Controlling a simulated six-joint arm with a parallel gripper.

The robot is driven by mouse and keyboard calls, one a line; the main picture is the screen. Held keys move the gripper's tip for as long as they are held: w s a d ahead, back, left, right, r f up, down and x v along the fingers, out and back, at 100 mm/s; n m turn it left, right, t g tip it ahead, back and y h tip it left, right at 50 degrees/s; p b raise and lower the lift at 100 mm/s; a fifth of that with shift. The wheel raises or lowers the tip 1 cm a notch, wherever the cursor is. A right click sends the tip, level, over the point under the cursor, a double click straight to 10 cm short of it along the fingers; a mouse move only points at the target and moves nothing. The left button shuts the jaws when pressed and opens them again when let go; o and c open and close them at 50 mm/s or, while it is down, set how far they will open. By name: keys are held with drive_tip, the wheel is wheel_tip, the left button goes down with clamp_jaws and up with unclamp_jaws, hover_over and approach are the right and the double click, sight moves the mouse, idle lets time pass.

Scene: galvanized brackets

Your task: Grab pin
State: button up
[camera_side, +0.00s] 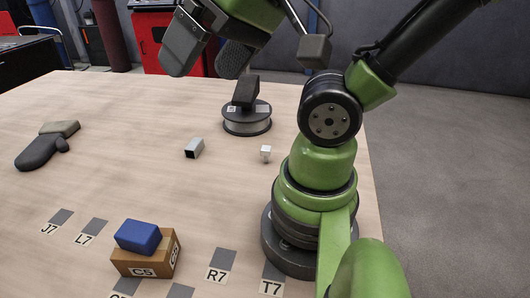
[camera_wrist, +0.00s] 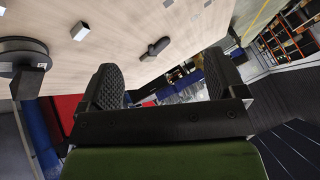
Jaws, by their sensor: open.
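No object is clearly recognisable as a pin. A short silver square tube (camera_side: 194,148) lies on the table, and a smaller silver piece (camera_side: 265,153) is to its right; I cannot tell if either is the pin. My gripper (camera_side: 235,58) is high above the table at the top of the side view. In the wrist view its two black textured fingers (camera_wrist: 163,78) are wide apart with nothing between them.
A spool (camera_side: 246,122) with a dark block (camera_side: 245,91) on top stands behind the silver pieces. A dark mitten (camera_side: 40,150) lies at left. A blue block (camera_side: 138,236) sits on a cardboard box (camera_side: 146,261) in front, among grey labelled patches.

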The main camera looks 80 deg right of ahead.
idle(0.4)
drive_tip(key=c, duration=0.6)
drive_tip(key=n+g+h, duration=0.2)
drive_tip(key=n+g, duration=0.2)
drive_tip(key=g, duration=0.3)
hover_over(264, 148)
drive_tip(key=f, duration=2)
drive_tip(key=shift+w+d+f, duration=0.15)
drive_tip(key=shift+w, duration=0.05)
drive_tip(key=f, duration=0.5)
drive_tip(key=shift+s+d, duration=0.1)
drive_tip(key=shift+s, duration=0.2)
drive_tip(key=shift+w+f, duration=0.15)
drive_tip(key=shift+f, duration=2.7)
